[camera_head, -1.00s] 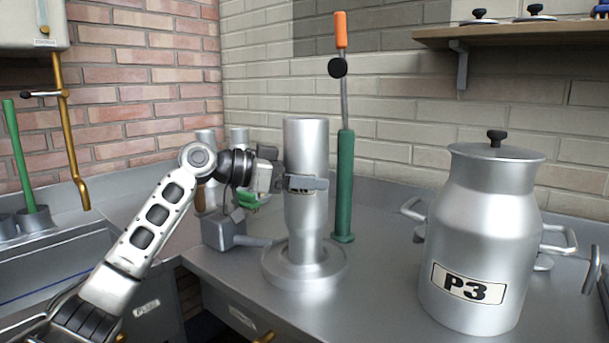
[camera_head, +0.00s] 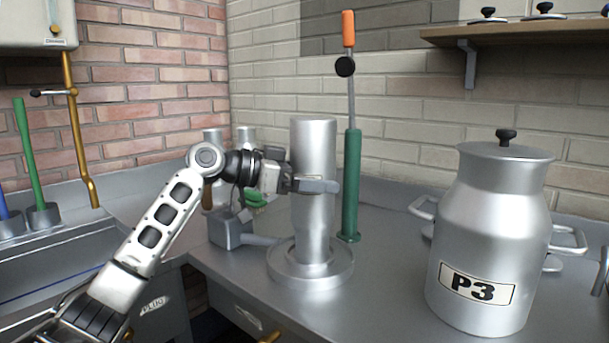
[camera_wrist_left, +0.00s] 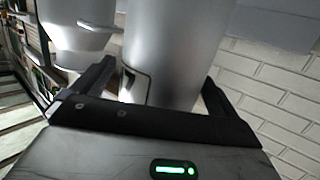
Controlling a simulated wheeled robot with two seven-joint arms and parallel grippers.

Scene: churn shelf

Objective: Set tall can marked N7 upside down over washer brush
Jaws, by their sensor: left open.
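The tall can (camera_head: 313,160) is plain silver and stands upright in the middle of the head view, its wider end up and its narrower part down. Its lower end is at a round ringed base (camera_head: 310,276) on the counter. I cannot see the washer brush; whatever is inside the can is hidden. The can's label is mostly covered by a finger, and its mark is not readable. My left gripper (camera_head: 322,185) is open, with its fingers around the can at mid-height. In the left wrist view the can (camera_wrist_left: 180,45) rises between both fingers. My right gripper is out of view.
A lidded churn marked P3 (camera_head: 490,245) stands at the right. A green pump with an orange handle (camera_head: 351,185) stands just behind the can. A small grey box (camera_head: 229,230) sits to its left. A shelf (camera_head: 530,34) hangs at upper right. Counter between base and churn is clear.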

